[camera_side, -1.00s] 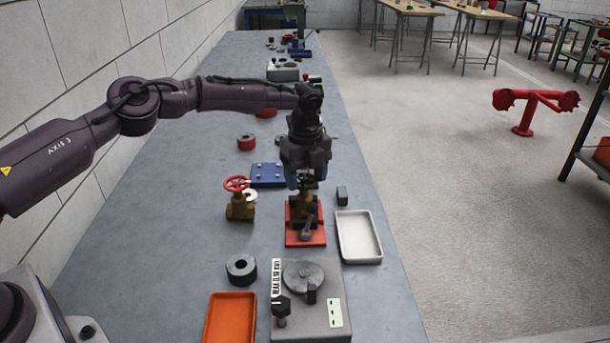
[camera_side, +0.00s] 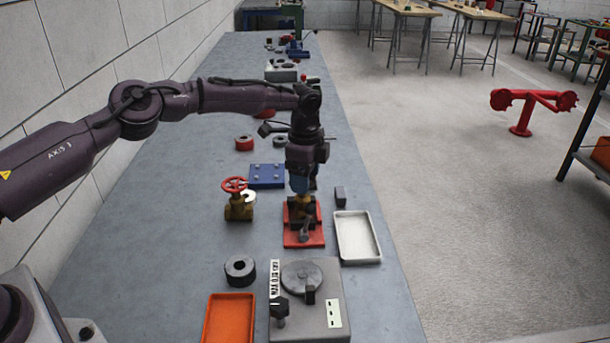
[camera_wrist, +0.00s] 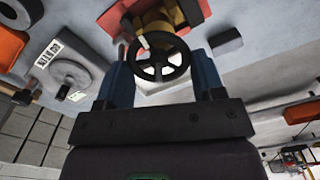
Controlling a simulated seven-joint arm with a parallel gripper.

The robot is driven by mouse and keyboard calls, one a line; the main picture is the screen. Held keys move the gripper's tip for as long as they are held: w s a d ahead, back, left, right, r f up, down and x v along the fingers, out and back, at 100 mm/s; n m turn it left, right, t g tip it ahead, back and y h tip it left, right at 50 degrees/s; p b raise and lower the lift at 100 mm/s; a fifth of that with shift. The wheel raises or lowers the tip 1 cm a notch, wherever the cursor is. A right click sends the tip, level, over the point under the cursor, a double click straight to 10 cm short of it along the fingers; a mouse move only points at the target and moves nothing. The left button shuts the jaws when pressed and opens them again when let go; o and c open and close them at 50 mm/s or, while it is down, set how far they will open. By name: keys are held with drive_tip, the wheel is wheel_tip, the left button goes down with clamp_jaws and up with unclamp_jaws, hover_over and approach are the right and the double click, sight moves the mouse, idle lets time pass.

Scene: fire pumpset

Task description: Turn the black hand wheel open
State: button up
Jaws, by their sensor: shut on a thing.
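The black hand wheel (camera_wrist: 158,58) shows in the wrist view, a spoked ring on a brass valve (camera_wrist: 163,18). My gripper (camera_wrist: 161,66) has one blue finger on each side of the wheel and is shut on it. In the side view my gripper (camera_side: 300,190) points straight down over the valve, and the wheel is hidden behind the fingers. The valve is held upright in a fixture on a red base plate (camera_side: 303,238), with a grey handle at its front.
A second brass valve with a red hand wheel (camera_side: 235,184) stands close on the left. A white tray (camera_side: 357,237) and a small dark block (camera_side: 340,196) lie on the right. A blue plate (camera_side: 267,175) is behind, and a grey device (camera_side: 308,320) with an orange tray (camera_side: 230,320) is in front.

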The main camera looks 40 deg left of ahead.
idle(0.3)
drive_tip(key=o, duration=0.9)
drive_tip(key=shift+o, duration=0.2)
drive_tip(key=shift+r, duration=0.1)
wheel_tip(320, 180, up, 13)
